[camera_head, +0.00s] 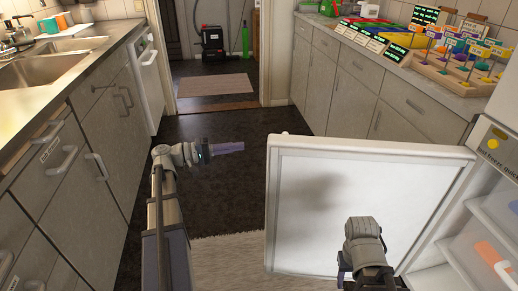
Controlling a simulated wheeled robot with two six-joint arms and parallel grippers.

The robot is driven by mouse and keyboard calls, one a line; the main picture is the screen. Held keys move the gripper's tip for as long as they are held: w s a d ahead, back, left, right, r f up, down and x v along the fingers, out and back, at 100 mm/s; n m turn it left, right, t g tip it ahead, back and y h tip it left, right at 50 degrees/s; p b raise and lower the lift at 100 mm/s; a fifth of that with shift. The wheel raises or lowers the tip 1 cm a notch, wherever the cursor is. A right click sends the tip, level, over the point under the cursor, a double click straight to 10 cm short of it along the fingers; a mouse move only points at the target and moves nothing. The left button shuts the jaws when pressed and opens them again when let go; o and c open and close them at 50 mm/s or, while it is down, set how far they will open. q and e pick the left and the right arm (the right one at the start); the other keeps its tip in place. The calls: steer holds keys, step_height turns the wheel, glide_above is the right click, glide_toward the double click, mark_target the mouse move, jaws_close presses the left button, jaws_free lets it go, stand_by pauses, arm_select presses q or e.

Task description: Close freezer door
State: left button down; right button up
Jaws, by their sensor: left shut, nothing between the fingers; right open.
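The white freezer door (330,225) stands wide open at the right, its inner panel facing me. The freezer (492,205) is at the right edge, with white drawers inside and an orange handle-like item (493,256) low down. My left gripper (232,148) is shut and empty, left of the door and apart from it, pointing right over the dark floor. My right gripper (364,228) is in front of the door's inner panel; its fingers are mostly hidden by its wrist. I cannot tell whether it touches the panel.
Grey cabinets with handles (98,150) and a steel sink (70,62) line the left. A counter (440,85) with colourful items runs along the right behind the door. A light rug (225,262) lies below. The dark floor (215,195) in the middle is clear.

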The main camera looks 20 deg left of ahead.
arm_select(q)
steer(key=w+d, duration=0.2)
steer(key=d, duration=0.7)
stand_by(0.5)
